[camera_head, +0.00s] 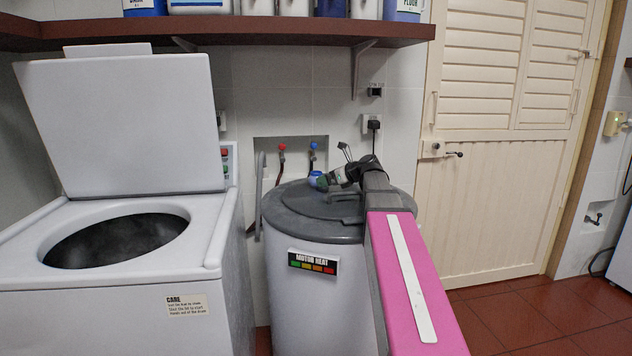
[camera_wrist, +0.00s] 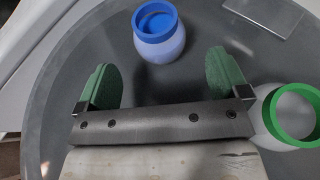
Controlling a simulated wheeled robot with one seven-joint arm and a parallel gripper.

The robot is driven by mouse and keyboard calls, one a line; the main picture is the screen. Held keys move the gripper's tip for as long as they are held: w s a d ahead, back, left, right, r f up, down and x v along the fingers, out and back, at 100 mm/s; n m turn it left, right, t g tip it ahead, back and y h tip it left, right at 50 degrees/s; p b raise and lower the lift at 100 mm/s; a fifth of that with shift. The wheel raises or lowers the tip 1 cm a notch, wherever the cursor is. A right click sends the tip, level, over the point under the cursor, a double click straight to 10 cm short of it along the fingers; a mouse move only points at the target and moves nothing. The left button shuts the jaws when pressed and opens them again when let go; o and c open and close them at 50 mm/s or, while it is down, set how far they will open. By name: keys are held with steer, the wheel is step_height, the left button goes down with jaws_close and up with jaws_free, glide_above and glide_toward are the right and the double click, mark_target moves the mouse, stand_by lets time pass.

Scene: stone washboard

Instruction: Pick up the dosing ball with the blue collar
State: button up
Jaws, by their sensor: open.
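The dosing ball with the blue collar (camera_wrist: 161,47) is a pale, translucent ball under a blue ring. It sits on the grey lid of the round tub, just beyond and roughly centred between my fingertips in the wrist view. In the head view the blue-collared ball (camera_head: 316,178) shows small at the tip of my arm. My gripper (camera_wrist: 164,72) is open, its two green finger pads apart with nothing between them; in the head view my gripper (camera_head: 326,181) is small and partly hidden by my wrist.
A second ball with a green collar (camera_wrist: 294,117) stands right of my gripper, close to the right finger. A flat grey plate (camera_wrist: 268,12) lies at the upper right. The open washer (camera_head: 118,240) stands left of the tub (camera_head: 315,320); a shelf (camera_head: 250,30) hangs above.

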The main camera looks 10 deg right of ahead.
steer(key=x, duration=0.5)
steer(key=shift+r, duration=0.2)
steer(key=c, duration=1)
